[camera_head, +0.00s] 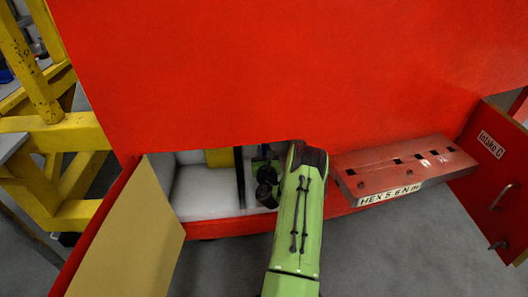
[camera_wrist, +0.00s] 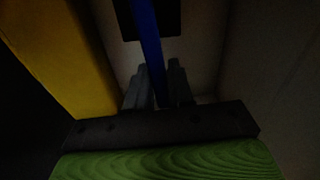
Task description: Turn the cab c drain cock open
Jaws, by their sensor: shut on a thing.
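A blue bar (camera_wrist: 147,35), perhaps the drain cock handle, runs down from the top of the dark wrist view between the fingers of my gripper (camera_wrist: 158,82). My gripper is shut on the blue bar. A dark rectangular patch (camera_wrist: 170,22) lies behind the bar on a pale wall. In the head view my green arm reaches into a low opening in the red nosecone (camera_head: 280,75). The dark end of my gripper is partly in the opening there, and the blue bar cannot be made out. No cab c label for the cock is readable.
A yellow block (camera_wrist: 60,55) stands left of my gripper. A tan door panel (camera_head: 130,235) hangs open left of the opening. Right of my arm are a red tool shelf (camera_head: 400,165) marked HEX and an open door (camera_head: 495,165) labelled "Intake C". A yellow frame (camera_head: 60,135) stands at far left.

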